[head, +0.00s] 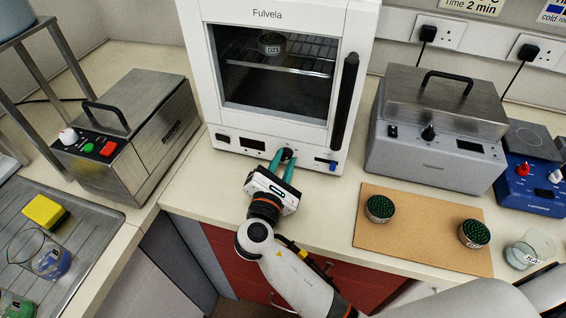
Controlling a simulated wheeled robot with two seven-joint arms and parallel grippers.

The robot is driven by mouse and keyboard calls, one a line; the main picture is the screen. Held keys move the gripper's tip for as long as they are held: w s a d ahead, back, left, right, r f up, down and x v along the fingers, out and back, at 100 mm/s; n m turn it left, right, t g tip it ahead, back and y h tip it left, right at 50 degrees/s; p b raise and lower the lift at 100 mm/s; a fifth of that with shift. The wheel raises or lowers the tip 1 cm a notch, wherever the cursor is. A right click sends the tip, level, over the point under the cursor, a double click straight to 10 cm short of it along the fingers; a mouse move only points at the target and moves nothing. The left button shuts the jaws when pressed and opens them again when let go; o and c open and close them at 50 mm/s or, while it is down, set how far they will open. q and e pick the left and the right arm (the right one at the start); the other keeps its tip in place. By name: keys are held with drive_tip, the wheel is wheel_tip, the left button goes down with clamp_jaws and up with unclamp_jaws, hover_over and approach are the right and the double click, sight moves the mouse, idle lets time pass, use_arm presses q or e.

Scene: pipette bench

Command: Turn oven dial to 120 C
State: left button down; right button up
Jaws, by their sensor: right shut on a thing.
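The white oven (291,13), marked Fulvela, stands at the back middle with its glass door closed. A labelled dark round container (270,44) sits on the rack inside. The oven's dark dial (287,154) is low on the front panel, beside a small dark display (252,143). My right gripper (286,158) reaches up from the front, its green fingers shut on the dial. The fingers hide part of the dial, and its setting is too small to read. My left gripper is not in view.
A steel box with a black handle (103,115) stands left of the oven. A grey lidded bath (440,150) stands right. A brown board (400,243) holds two green-topped round containers. A blue stirrer (530,184) and glass beaker (40,255) are at the sides.

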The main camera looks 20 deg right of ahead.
drive_tip(key=o, duration=1)
drive_tip(key=b+v, duration=0.2)
drive_tip(key=v, duration=0.9)
drive_tip(key=shift+f, duration=0.1)
drive_tip(key=shift+s+a+b, duration=0.3)
drive_tip(key=shift+s, duration=0.15)
drive_tip(key=shift+w, duration=0.1)
